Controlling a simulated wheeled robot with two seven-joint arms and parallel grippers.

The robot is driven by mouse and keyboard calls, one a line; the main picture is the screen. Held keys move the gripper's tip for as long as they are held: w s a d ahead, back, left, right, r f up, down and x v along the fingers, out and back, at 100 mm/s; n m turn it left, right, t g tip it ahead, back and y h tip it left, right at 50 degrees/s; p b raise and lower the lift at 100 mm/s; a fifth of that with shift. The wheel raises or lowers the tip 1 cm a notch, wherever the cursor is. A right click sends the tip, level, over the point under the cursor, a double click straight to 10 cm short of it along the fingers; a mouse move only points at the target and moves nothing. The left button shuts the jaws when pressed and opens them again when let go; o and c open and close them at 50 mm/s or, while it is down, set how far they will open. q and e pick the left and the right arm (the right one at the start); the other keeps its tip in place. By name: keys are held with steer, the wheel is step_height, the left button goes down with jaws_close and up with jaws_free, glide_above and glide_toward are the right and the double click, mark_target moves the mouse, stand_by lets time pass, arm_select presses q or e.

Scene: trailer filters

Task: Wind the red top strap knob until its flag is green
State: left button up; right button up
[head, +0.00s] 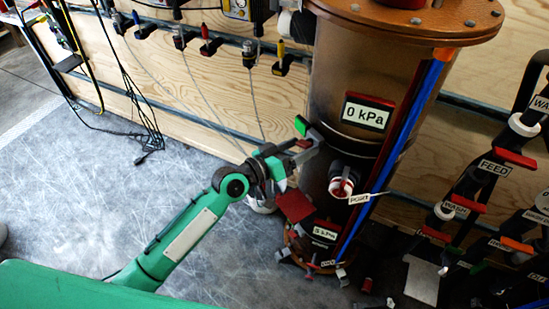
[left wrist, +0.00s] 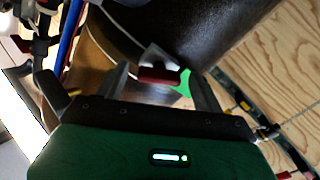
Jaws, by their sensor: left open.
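A tall brown cylindrical filter tank (head: 332,80) stands right of centre in the head view. My left gripper (head: 300,148) is at the tank's left side, at a strap's height. In the left wrist view the red knob (left wrist: 158,76) sits between the spread fingers of my left gripper (left wrist: 160,84), on a pale bracket against the tank; contact cannot be told. In the head view the knob is mostly hidden by the gripper. A green flag (head: 302,125) shows just above the gripper; it also shows beside the knob in the left wrist view (left wrist: 185,83). My right gripper is out of view.
A red plate (head: 295,206) sits lower on the tank's left side. A white-and-red port fitting (head: 342,181) sticks out in front. Labelled valves and dark pipes (head: 490,170) crowd the right. Hanging cables (head: 150,130) are at left; the floor (head: 80,200) there is clear.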

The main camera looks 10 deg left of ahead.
arm_select(q)
steer(key=b+v, duration=0.2)
steer(key=v, duration=1)
steer(key=shift+s+a, duration=0.25)
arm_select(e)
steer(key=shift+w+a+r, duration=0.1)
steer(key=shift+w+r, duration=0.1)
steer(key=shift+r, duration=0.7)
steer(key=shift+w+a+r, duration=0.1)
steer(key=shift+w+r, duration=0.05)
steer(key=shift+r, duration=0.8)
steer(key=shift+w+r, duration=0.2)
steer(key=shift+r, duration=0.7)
